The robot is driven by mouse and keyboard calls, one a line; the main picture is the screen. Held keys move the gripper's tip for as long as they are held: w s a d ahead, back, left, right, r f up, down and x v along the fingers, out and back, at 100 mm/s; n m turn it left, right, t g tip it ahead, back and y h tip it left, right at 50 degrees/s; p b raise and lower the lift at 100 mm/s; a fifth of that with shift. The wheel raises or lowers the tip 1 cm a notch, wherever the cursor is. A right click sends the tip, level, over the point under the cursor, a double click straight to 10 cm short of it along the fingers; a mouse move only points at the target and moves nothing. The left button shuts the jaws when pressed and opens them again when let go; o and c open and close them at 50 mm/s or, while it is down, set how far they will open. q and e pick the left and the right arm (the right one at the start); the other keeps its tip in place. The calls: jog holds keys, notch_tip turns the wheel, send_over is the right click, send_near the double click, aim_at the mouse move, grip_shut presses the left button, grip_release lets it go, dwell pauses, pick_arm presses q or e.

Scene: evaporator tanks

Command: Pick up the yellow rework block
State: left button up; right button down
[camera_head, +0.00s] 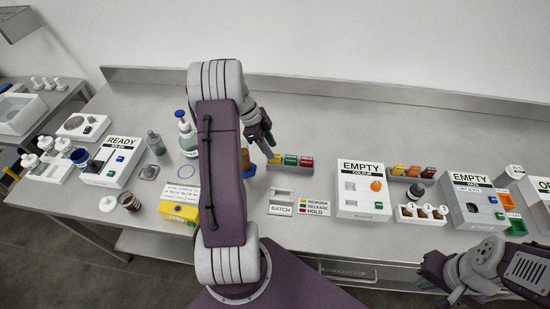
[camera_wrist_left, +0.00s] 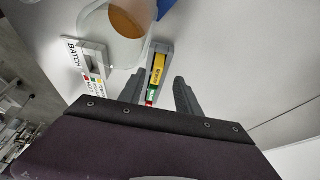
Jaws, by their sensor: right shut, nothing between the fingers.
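The yellow rework block (camera_head: 276,158) stands at the left end of a small grey rack (camera_head: 288,168) on the bench, beside a green block (camera_head: 290,160) and a red block (camera_head: 306,162). In the left wrist view the yellow block (camera_wrist_left: 158,69) shows beyond the fingertips, with the green block (camera_wrist_left: 152,93) nearer. My left gripper (camera_head: 267,145) hangs above and slightly left of the yellow block; in the wrist view its fingers (camera_wrist_left: 158,85) are apart and empty. My right gripper (camera_head: 432,271) is shut and empty at the lower right, far from the rack.
A container with amber liquid (camera_wrist_left: 127,20) stands close to the rack. A BATCH holder (camera_head: 281,203) and a colour legend (camera_head: 314,208) lie in front. The EMPTY COLOUR box (camera_head: 362,187) stands to the right. The bench behind the rack is clear.

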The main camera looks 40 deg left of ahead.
aim_at(275, 160)
pick_arm(q)
jog(key=shift+d+f, duration=0.85)
jog(key=shift+f, duration=0.5)
jog(key=shift+w+a+f, duration=0.1)
jog(key=shift+w+f, duration=0.05)
jog(key=shift+w, duration=0.05)
grip_shut()
jog(key=shift+s, duration=0.1)
jog(key=shift+r, duration=0.2)
